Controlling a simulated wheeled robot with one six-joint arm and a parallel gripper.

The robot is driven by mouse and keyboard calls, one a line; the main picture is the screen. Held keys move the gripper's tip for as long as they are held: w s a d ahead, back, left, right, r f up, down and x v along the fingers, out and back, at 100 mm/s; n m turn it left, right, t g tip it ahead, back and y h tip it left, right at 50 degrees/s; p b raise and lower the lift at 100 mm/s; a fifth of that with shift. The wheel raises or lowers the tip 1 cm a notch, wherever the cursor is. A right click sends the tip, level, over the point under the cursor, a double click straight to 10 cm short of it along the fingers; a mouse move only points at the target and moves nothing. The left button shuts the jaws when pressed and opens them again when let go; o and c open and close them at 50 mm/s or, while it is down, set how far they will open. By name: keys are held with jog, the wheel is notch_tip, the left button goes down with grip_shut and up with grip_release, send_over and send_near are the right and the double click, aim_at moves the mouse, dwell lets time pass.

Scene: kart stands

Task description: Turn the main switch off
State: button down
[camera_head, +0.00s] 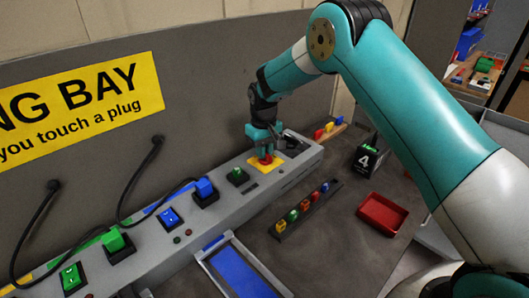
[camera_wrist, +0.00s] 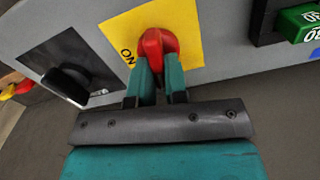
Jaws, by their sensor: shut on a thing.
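The main switch (camera_wrist: 159,46) is a red handle on a yellow plate (camera_wrist: 190,22) marked "ON" at its left edge in the wrist view. In the head view the red handle (camera_head: 266,160) shows just under my gripper, on the yellow plate (camera_head: 256,166) of the long grey panel. My gripper (camera_wrist: 162,72) is shut on the red handle, with one teal finger on each side of it.
On the panel are blue (camera_head: 205,188) and green (camera_head: 113,240) plugs with cables. A coloured-key rack (camera_head: 305,206) and red tray (camera_head: 382,213) stand on the table.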

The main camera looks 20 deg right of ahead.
jog(key=shift+n, duration=0.9)
jog(key=c, duration=1.1)
grip_release()
jog(key=shift+c, duration=0.2)
notch_tip(320, 180, up, 18)
jog(key=b, duration=0.3)
jog(key=shift+f, duration=0.25)
